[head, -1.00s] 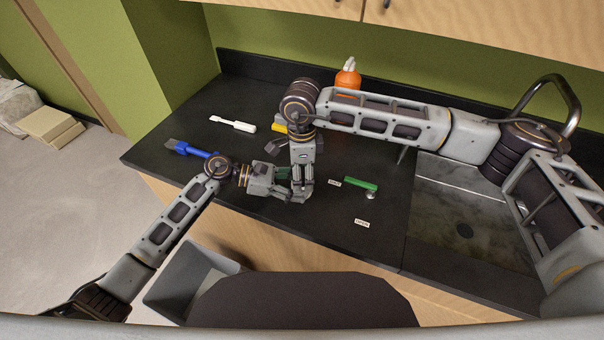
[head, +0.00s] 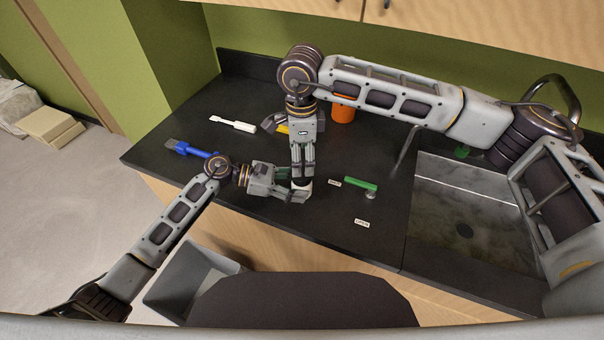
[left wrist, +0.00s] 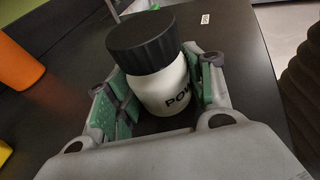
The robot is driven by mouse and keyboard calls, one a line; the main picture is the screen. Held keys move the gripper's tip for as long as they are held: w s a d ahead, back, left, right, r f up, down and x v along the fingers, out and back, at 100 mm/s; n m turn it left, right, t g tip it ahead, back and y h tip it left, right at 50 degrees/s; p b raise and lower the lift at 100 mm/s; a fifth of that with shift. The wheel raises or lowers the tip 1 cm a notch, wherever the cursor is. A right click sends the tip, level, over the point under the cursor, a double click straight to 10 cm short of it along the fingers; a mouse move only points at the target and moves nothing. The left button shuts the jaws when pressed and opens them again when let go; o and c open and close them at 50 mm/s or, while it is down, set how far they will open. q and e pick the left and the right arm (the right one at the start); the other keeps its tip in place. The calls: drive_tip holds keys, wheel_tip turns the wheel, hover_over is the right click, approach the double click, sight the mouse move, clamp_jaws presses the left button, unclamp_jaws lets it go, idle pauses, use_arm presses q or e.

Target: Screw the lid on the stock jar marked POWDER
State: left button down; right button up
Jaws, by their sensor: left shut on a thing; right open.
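The white jar (left wrist: 165,92) stands between the fingers of my left gripper (left wrist: 158,82) in the left wrist view, with the start of the word POWDER on its side. A black ribbed lid (left wrist: 142,42) sits on top of the jar; I cannot tell how tightly. In the head view my left gripper (head: 296,183) is shut on the jar, of which only a small white part (head: 301,185) shows. My right gripper (head: 302,174) points down over the jar, open, and hides the lid there. The right gripper is not distinguishable in the left wrist view.
A green-handled tool (head: 361,184) and small labels (head: 362,223) lie right of the jar. A blue brush (head: 190,149), a white tool (head: 233,124) and an orange bottle (head: 343,110) are farther back. The sink (head: 466,200) is at right.

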use_arm(q)
drive_tip(key=c, duration=0.5)
unclamp_jaws()
drive_tip(key=shift+a, duration=0.15)
drive_tip(key=shift+v, duration=5.85)
